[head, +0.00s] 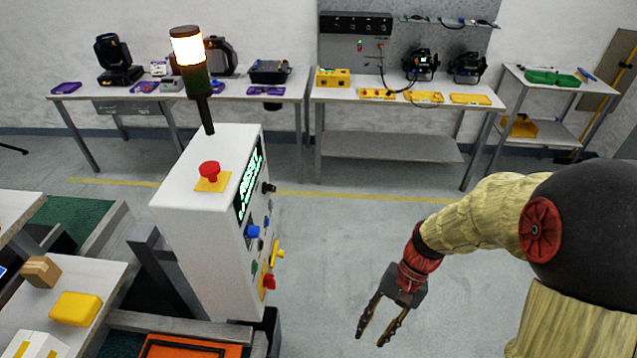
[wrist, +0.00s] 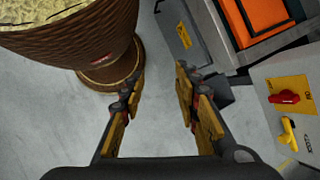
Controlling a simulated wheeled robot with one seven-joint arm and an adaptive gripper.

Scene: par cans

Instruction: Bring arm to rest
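My gripper (head: 378,326) hangs over the bare floor in the head view, right of the white control cabinet. It points down and its two fingers are spread. In the wrist view my gripper (wrist: 160,95) is also open, with nothing between the fingers but grey floor. My arm comes in from the right side of the head view, bent at the elbow. It does not touch the cabinet or any bench.
The white control cabinet (head: 200,230) has a red button (head: 209,170) and a lit signal tower (head: 188,60). A yellow block (head: 76,309) lies on a table at left. Workbenches (head: 400,95) line the back wall. The floor (head: 330,240) between is clear.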

